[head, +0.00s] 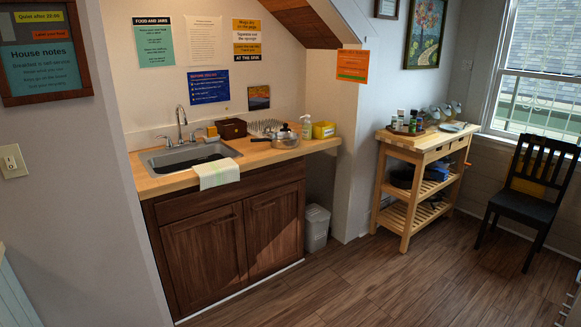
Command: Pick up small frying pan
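No small frying pan can be made out for certain. A dark, round, pan-like item (403,179) lies on the middle shelf of the wooden cart (408,212), partly hidden by the cart's frame. Smaller dark items lie on the cart's lower shelf, too small to tell. A silvery pot with a lid (285,141) stands on the counter right of the sink. Something dark lies in the sink (158,161), and its shape is unclear. Neither of my grippers is in view.
The wooden counter (172,183) with a towel (215,174) over its edge tops a brown cabinet (205,258). A white bin (316,229) stands beside it. A dark chair (529,195) stands right of the cart. The wooden floor (370,285) in front is clear.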

